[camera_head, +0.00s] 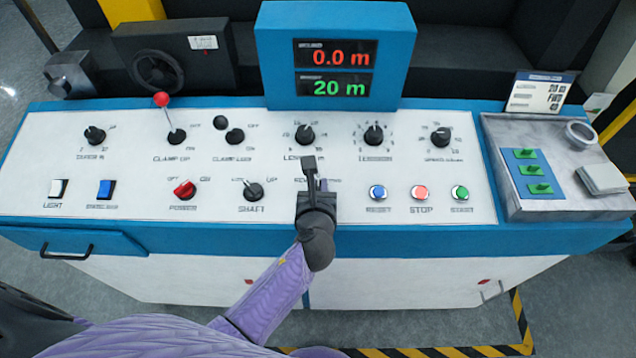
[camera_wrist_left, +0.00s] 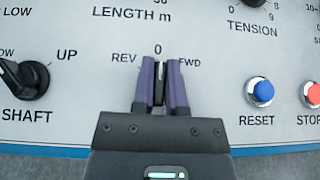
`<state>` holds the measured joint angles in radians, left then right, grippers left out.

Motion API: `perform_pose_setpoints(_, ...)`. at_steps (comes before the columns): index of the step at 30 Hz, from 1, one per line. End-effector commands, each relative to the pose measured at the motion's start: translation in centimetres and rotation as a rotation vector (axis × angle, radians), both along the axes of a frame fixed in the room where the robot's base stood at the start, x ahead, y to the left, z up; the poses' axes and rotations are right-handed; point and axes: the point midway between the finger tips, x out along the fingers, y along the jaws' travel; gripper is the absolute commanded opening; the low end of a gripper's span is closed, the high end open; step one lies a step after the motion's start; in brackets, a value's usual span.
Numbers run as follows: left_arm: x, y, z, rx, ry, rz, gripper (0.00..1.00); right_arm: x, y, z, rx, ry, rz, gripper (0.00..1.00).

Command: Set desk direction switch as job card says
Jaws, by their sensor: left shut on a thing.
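The direction switch (camera_wrist_left: 158,82) is a slim black knob on the white desk panel, labelled REV on the left, 0 on top and FWD on the right. It points about straight up, at 0. My left gripper (camera_wrist_left: 159,88) is shut on it, with one purple finger on each side. In the head view my left gripper (camera_head: 312,172) stands over the switch and mostly hides it. The job card (camera_head: 540,92) stands at the back right; its print is small, and one bold line looks like FWD. My right gripper is not in view.
The shaft knob (camera_head: 253,190) is left of the switch. The blue reset button (camera_head: 377,192), red stop button (camera_head: 420,192) and green start button (camera_head: 459,192) are to the right. The display (camera_head: 335,68) reads 0.0 m and 20 m. A grey tray (camera_head: 500,190) is at the right end.

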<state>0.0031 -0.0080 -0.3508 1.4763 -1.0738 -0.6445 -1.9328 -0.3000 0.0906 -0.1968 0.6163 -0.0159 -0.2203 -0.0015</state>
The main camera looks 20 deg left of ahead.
Motion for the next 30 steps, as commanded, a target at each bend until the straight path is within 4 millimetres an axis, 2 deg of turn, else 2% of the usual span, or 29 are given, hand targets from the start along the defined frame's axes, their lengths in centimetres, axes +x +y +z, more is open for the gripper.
perform_pose_setpoints(9, -0.1, 0.1, 0.3, 0.040, 0.016, -0.200, 0.00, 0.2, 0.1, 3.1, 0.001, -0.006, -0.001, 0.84)
perform_pose_setpoints(15, -0.1, 0.1, 0.1, 0.067, 0.025, -0.370, 0.00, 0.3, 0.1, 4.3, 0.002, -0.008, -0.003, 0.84)
perform_pose_setpoints(30, -0.2, 0.0, -0.3, 0.119, 0.042, -0.686, 0.00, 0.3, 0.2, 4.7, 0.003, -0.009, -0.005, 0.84)
